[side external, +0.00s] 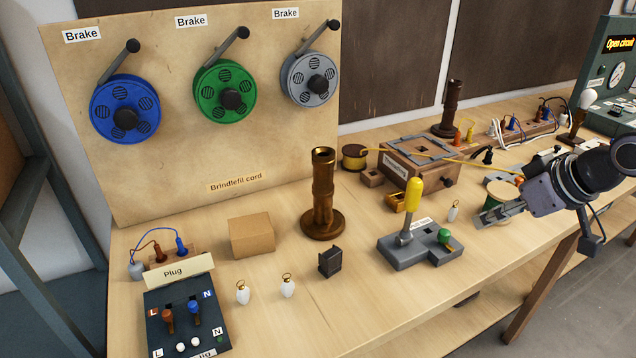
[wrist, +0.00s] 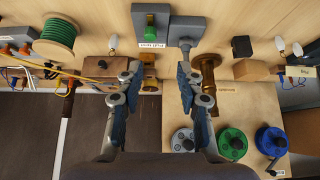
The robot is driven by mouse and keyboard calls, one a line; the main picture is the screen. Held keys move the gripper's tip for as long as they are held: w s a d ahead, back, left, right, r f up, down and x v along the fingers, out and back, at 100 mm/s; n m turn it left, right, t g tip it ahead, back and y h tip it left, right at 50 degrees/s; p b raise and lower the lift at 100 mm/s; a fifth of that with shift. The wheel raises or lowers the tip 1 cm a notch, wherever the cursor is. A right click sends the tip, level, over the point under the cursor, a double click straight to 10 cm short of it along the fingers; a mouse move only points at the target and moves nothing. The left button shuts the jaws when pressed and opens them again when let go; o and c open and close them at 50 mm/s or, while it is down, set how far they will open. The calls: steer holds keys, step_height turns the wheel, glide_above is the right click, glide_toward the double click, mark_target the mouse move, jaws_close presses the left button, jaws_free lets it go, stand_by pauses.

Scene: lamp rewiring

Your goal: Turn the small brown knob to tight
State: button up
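A small dark brown knob (side external: 447,183) sits on the front face of a wooden box (side external: 405,165) right of centre in the side external view. In the wrist view the box (wrist: 98,72) is left of my gripper, and a small dark knob (wrist: 102,64) shows on it. Whether it is tight cannot be told. My gripper (wrist: 158,72) is open, with its two fingers wide apart and nothing between them. In the side external view my gripper (side external: 487,215) is to the right of the knob, in front of the green spool (side external: 498,200), apart from the box.
A pull-test stand (side external: 415,248) with a yellow-handled lever (side external: 413,197) stands left of my gripper. A brass column (side external: 323,200), a black block (side external: 330,262) and white bulbs (side external: 287,287) stand farther left. A yellow cord (side external: 480,163) runs across the box.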

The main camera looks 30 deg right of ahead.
steer(key=w+a+r+n+g, duration=0.1)
steer(key=w+a+r+n, duration=0.7)
steer(key=a+r+n, duration=0.15)
steer(key=n+g+y, duration=0.1)
steer(key=n+g, duration=0.1)
steer(key=n, duration=2.7)
glide_above(166, 312)
steer(key=s+d, duration=0.1)
steer(key=s, duration=0.4)
step_height(166, 312, down, 12)
steer(key=x, duration=1)
steer(key=shift+w, duration=0.35)
